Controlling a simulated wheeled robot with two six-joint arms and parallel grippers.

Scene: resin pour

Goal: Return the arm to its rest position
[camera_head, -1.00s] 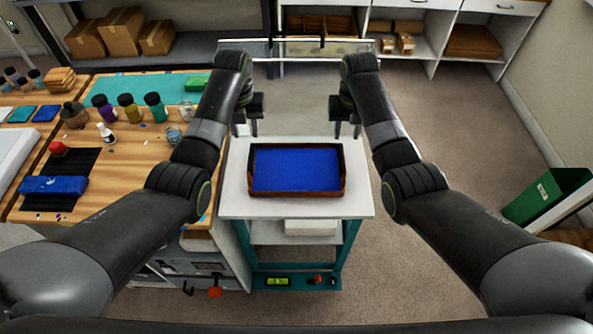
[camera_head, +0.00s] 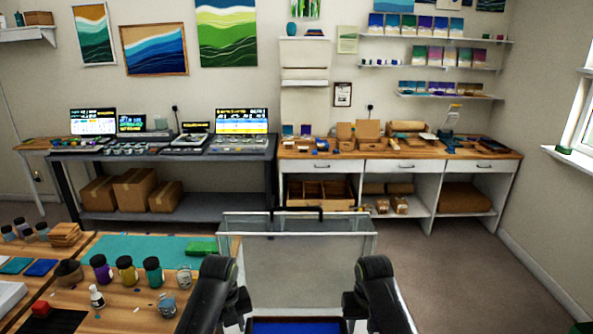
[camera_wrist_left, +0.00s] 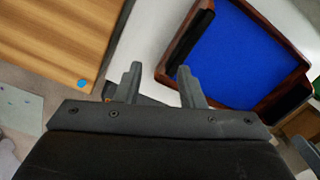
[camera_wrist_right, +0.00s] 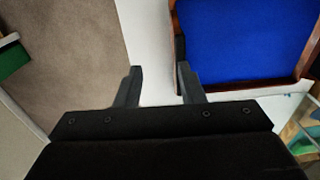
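My left gripper (camera_wrist_left: 160,76) is open and empty in the left wrist view, its two fingers apart over the edge of the white cart top. My right gripper (camera_wrist_right: 159,72) is also open and empty in the right wrist view. The wooden tray with a blue surface (camera_wrist_left: 235,50) lies on the white cart top, beyond the left fingers. The tray also shows in the right wrist view (camera_wrist_right: 250,40). In the head view only a strip of its blue surface (camera_head: 297,326) shows at the bottom edge, between my two arms.
The wooden workbench (camera_head: 125,300) at left holds dark bottles (camera_head: 126,270), glass cups (camera_head: 168,304) and a teal mat (camera_head: 150,249). A clear-sided rail (camera_head: 297,240) stands ahead. A back counter (camera_head: 400,150) and grey table (camera_head: 170,150) line the wall. Floor at right is clear.

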